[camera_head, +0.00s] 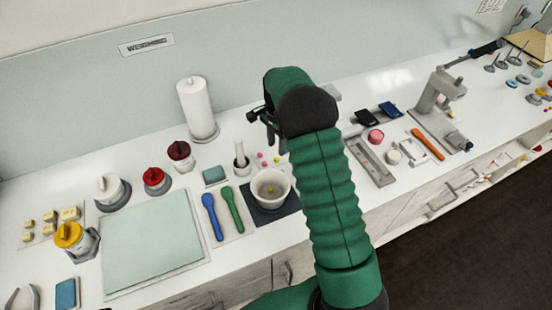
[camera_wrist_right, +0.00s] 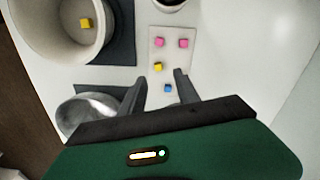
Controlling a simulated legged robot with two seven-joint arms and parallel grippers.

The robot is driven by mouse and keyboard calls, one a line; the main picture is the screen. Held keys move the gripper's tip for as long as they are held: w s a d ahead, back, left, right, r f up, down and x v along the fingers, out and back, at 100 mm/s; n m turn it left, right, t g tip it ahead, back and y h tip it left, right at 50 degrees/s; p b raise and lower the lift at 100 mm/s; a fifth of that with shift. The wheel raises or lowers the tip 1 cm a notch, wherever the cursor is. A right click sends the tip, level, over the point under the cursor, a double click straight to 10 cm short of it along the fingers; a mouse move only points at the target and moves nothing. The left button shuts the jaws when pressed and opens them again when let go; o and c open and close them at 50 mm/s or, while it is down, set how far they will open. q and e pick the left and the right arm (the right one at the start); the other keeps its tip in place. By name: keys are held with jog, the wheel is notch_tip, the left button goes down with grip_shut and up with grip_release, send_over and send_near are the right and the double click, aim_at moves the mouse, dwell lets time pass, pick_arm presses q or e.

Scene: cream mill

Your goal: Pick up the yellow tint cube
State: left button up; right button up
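Another yellow cube (camera_wrist_right: 86,23) lies inside a white bowl (camera_wrist_right: 40,45); this bowl also shows in the head view (camera_head: 288,193). My right gripper (camera_wrist_right: 160,91) is open and empty. My left gripper is not in view.
A metal bowl (camera_wrist_right: 92,108) is close by the left finger in the wrist view. A clamp stand (camera_head: 436,95) is at right.

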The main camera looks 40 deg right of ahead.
aim_at(276, 161)
jog(key=f, duration=0.2)
jog(key=f+p, duration=0.1)
jog(key=f, duration=0.1)
jog(key=shift+s+a+f, duration=0.2)
jog(key=shift+f, duration=0.15)
jog(key=shift+w+f, duration=0.1)
jog(key=shift+f, duration=0.25)
grip_shut()
